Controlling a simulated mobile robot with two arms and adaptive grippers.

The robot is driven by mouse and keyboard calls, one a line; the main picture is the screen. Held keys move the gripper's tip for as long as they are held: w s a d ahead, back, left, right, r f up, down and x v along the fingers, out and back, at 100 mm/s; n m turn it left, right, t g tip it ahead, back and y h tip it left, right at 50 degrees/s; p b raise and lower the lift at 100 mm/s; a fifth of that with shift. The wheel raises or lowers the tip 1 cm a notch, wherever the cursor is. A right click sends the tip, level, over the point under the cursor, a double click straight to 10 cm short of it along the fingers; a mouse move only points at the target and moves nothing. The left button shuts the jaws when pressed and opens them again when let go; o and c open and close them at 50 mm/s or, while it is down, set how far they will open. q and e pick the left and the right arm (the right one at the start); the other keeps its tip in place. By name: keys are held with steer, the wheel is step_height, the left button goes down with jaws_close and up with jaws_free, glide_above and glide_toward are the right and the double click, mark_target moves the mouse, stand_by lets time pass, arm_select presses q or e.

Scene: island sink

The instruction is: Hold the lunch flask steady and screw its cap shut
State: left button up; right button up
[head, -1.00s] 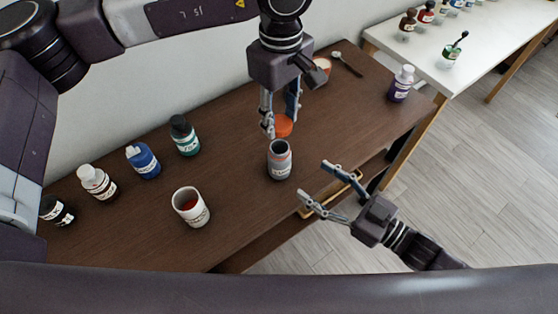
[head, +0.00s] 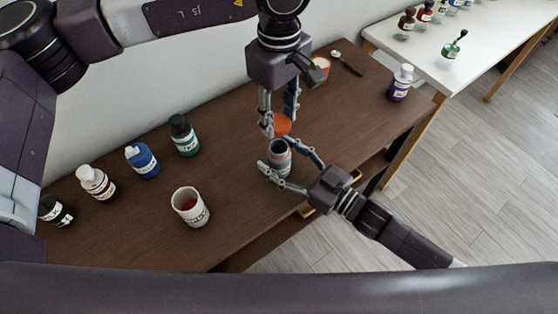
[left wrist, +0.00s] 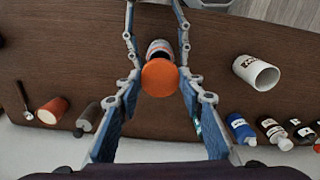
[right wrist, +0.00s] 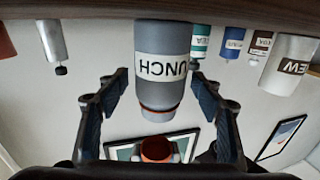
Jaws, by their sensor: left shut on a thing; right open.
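The lunch flask (head: 279,160) is grey with a white label and stands upright and open on the brown table. In the right wrist view its label (right wrist: 163,68) reads LUNCH upside down. My left gripper (head: 280,122) is shut on the orange cap (head: 283,125), which is above the flask mouth and apart from it. The cap (left wrist: 160,77) fills the space between the left fingers in the left wrist view. My right gripper (head: 278,156) is open, with one finger on each side of the flask; I cannot tell whether they touch it.
A white mug (head: 190,208) with red contents stands to the left. A green bottle (head: 184,136), a blue bottle (head: 143,161) and a white-capped bottle (head: 96,183) line the wall side. A purple bottle (head: 400,84) stands far right. Table between mug and flask is clear.

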jaws_close()
arm_select(q)
glide_above(279, 140)
steer(key=s, duration=0.2)
steer(key=shift+f, duration=2.5)
steer(key=shift+f, duration=0.1)
steer(key=shift+f, duration=0.8)
steer(key=shift+f, duration=0.55)
